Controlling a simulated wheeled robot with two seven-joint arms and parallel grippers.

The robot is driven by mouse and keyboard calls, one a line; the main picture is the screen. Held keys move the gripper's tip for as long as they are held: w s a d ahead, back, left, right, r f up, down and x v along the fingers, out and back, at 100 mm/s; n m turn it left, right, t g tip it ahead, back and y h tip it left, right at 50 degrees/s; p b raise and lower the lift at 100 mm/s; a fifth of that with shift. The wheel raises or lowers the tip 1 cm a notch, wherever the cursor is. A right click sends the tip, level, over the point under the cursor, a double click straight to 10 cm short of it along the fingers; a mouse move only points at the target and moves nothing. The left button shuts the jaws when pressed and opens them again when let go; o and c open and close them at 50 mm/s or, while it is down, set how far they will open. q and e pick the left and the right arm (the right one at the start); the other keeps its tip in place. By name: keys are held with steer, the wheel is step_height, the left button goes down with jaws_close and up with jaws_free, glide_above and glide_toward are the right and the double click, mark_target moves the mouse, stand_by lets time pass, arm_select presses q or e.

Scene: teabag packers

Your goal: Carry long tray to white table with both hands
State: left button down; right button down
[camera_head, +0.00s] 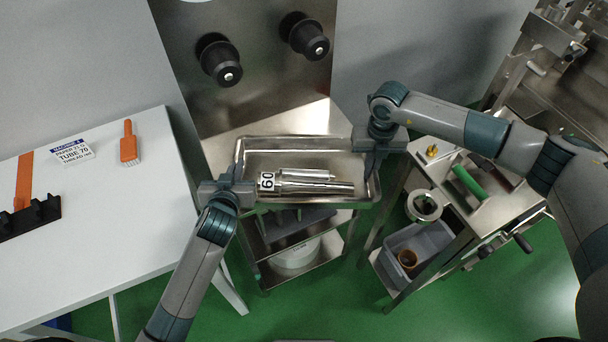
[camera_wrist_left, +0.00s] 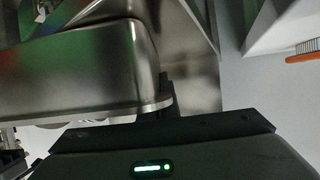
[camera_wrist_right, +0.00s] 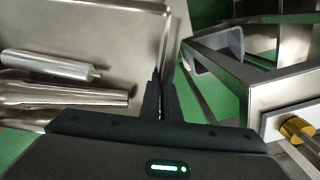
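The long steel tray (camera_head: 300,143) is in the middle of the head view, over a steel shelf stand. It holds metal tubes (camera_head: 310,182) and a white tag marked 60 (camera_head: 267,181). My left gripper (camera_head: 236,181) is at its left end; in the left wrist view the fingers (camera_wrist_left: 166,95) are closed at the tray rim (camera_wrist_left: 120,108). My right gripper (camera_head: 372,158) is at its right end; in the right wrist view the fingers (camera_wrist_right: 160,95) are close together on the rim. The white table (camera_head: 110,205) stands to the left. I cannot tell whether the tray touches the stand.
An orange brush (camera_head: 128,143), a printed label (camera_head: 73,151) and a black rack (camera_head: 30,217) lie on the white table; its front right part is clear. A steel cart (camera_head: 505,205) stands at right with a grey bin (camera_head: 420,245). A panel with two black knobs (camera_head: 219,60) stands behind.

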arm_select(q)
steer(key=shift+r, duration=0.25)
arm_select(e)
steer(key=shift+w+r, duration=0.1)
steer(key=shift+r, duration=0.15)
